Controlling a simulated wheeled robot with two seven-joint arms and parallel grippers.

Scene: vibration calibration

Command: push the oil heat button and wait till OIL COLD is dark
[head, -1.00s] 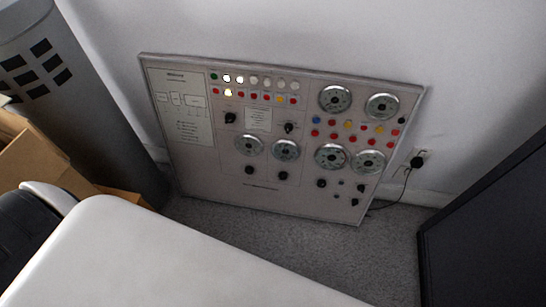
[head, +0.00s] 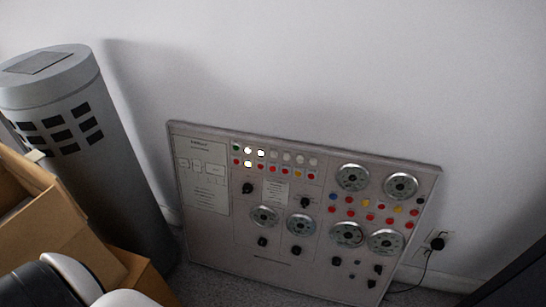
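The control panel (head: 265,256) is a grey board leaning against the white wall, with rows of small round buttons and lamps, several round dials and black knobs. In the upper left button rows, lamps glow white (head: 248,150), white (head: 261,153) and pale yellow (head: 248,164); the other lamps there look unlit. The labels are too small to read, so I cannot tell which is the oil heat button or OIL COLD. Neither gripper is in view. White and black parts of my own body show at the bottom left.
A grey cylinder (head: 120,170) with black square openings stands left of the panel. Open cardboard boxes (head: 50,215) sit at the lower left. A plug in a wall socket (head: 446,238) is right of the panel. A dark object (head: 515,285) fills the lower right corner.

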